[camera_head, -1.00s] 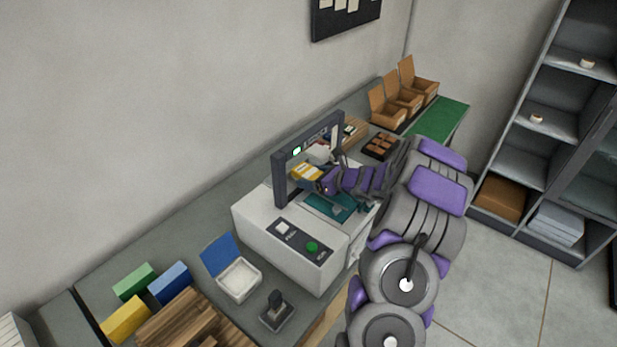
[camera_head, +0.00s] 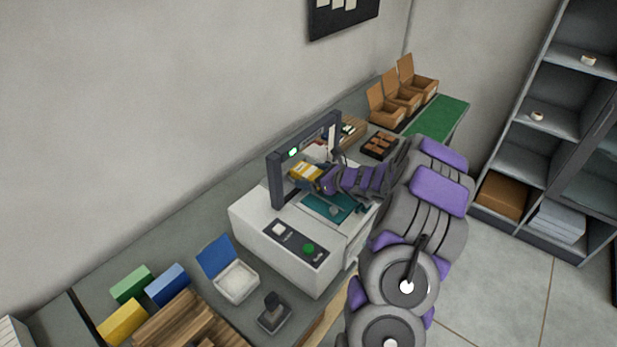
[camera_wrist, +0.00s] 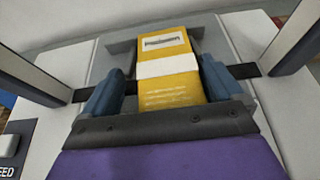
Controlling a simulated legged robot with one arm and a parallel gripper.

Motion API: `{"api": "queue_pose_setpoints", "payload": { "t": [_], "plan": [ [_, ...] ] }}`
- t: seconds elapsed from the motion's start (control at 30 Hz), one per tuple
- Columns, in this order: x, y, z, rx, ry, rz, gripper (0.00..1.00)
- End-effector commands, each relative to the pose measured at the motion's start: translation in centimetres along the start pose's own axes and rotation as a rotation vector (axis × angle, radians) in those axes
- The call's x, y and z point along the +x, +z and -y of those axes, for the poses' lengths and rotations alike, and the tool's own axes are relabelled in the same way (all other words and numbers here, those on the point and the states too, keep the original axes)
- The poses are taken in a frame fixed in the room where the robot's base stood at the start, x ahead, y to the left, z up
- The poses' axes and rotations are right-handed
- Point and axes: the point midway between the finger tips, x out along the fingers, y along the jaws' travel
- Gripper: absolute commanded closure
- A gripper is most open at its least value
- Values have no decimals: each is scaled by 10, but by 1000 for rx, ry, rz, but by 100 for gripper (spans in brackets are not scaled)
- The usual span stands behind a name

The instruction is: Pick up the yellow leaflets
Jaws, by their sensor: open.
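The yellow leaflets (camera_wrist: 168,68) form a stack with a white band around its middle, lying on the machine's bed in the wrist view. They also show in the head view (camera_head: 305,173), under the dark arch of the white machine. My gripper (camera_wrist: 160,85) is open, with one blue finger on each side of the stack. The left finger stands apart from the stack; the right finger is close to its edge, and I cannot tell if it touches. The near end of the stack is partly hidden by my gripper's dark front edge.
The white machine (camera_head: 262,232) with its dark arch (camera_head: 276,182) surrounds my gripper; its posts stand on both sides. An ink pad with blue lid (camera_head: 235,280), a stamp (camera_head: 274,315) and coloured boxes (camera_head: 130,285) are at lower left. Open cardboard boxes (camera_head: 386,113) stand at the back.

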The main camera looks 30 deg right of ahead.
Motion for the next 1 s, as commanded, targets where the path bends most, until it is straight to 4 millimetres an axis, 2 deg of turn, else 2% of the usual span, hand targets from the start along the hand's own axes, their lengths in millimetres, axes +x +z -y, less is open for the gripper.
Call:
{"api": "queue_pose_setpoints", "payload": {
  "t": [0.73,0.87,1.0],
  "plan": [
    [-2,0,0,0,-1,0,6],
    [-13,2,1,0,-3,2,6],
    [-35,2,-1,1,-5,3,6]
  ]
}}
